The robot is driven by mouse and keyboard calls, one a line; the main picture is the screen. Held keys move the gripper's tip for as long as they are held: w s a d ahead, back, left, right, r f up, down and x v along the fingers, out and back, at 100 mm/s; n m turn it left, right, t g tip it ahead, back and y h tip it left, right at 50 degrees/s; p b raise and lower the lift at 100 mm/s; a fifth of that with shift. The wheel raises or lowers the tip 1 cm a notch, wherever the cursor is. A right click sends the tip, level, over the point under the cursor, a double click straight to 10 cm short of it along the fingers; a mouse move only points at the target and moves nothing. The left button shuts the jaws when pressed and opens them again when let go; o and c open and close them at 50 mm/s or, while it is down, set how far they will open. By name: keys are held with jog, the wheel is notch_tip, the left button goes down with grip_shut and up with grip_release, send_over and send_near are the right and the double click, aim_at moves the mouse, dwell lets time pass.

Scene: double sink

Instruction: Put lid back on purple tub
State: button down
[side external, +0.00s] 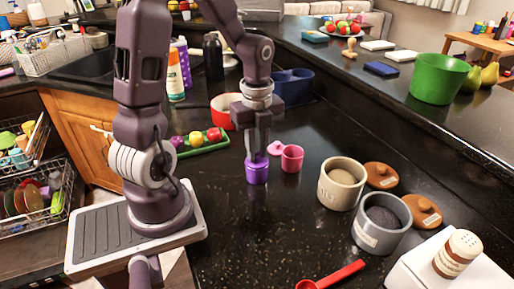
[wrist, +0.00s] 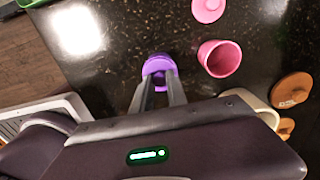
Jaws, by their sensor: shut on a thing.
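The purple tub (side external: 257,174) stands upright on the dark counter. My gripper (side external: 257,155) points straight down at its top, with the fingers close together. A purple lid (wrist: 157,65) shows at the fingertips in the wrist view, where my gripper (wrist: 161,80) is shut on it. The lid is at the tub's mouth; I cannot tell whether it is fully seated, because the fingers cover part of it. No other purple lid lies on the counter.
An open pink tub (side external: 292,158) stands just right, with its pink lid (side external: 276,148) behind. Open beige (side external: 341,184) and grey (side external: 381,223) canisters stand further right beside wooden lids (side external: 381,175). A green tray (side external: 203,146) lies behind left.

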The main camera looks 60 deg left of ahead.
jog(key=c, duration=0.8)
grip_release()
jog(key=shift+o, duration=0.2)
jog(key=shift+r, duration=3.5)
grip_shut()
jog(key=shift+f, duration=0.1)
